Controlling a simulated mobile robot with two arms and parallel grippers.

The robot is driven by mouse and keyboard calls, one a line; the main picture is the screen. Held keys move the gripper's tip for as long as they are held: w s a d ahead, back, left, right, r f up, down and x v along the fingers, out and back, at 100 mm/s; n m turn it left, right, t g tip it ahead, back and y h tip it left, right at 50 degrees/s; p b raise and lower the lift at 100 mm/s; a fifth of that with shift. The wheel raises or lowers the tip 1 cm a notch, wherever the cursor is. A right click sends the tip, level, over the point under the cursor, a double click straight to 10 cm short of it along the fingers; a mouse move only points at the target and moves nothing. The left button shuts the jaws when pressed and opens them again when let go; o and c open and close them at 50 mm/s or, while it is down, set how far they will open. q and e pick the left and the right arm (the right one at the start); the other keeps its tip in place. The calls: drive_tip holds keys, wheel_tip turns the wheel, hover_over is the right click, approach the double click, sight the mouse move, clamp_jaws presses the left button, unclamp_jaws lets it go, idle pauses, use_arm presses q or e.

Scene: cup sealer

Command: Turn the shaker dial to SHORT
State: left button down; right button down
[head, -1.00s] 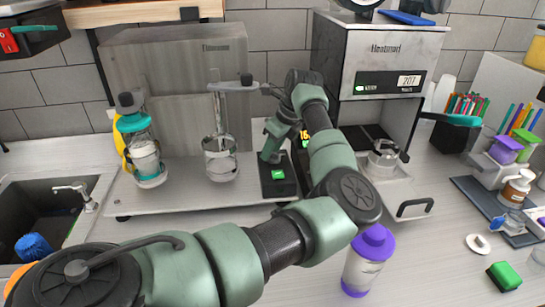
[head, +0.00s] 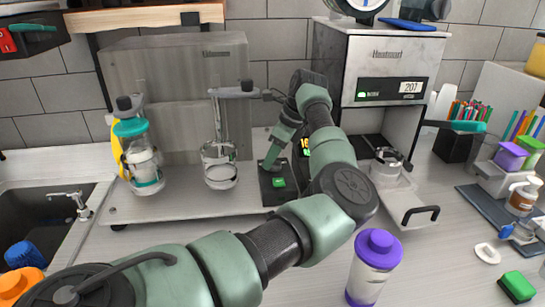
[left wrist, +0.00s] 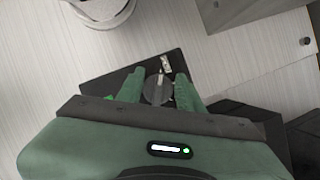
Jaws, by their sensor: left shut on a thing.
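The shaker's black control box (head: 268,197) stands on the grey base plate, with a lit green button (head: 278,183) on it. My left gripper (head: 270,165) is down at the box's back part. In the left wrist view the round dark dial (left wrist: 158,91) sits between the two green fingers, and the gripper is shut on it. A pale mark shows on the dial and a small pale label (left wrist: 165,62) beside it, too small to read. In the head view the gripper hides the dial. My right gripper is not in view.
A small lit display (head: 306,146) is partly hidden by my arm. The Heatmart machine (head: 385,65) stands to the right. A purple-capped bottle (head: 376,250) stands close to my forearm.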

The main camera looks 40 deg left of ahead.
use_arm(q)
drive_tip(key=c, duration=0.9)
unclamp_jaws()
drive_tip(key=shift+c, duration=0.2)
drive_tip(key=b+v, duration=0.2)
drive_tip(key=v, duration=0.6)
drive_tip(key=shift+a+f, duration=0.1)
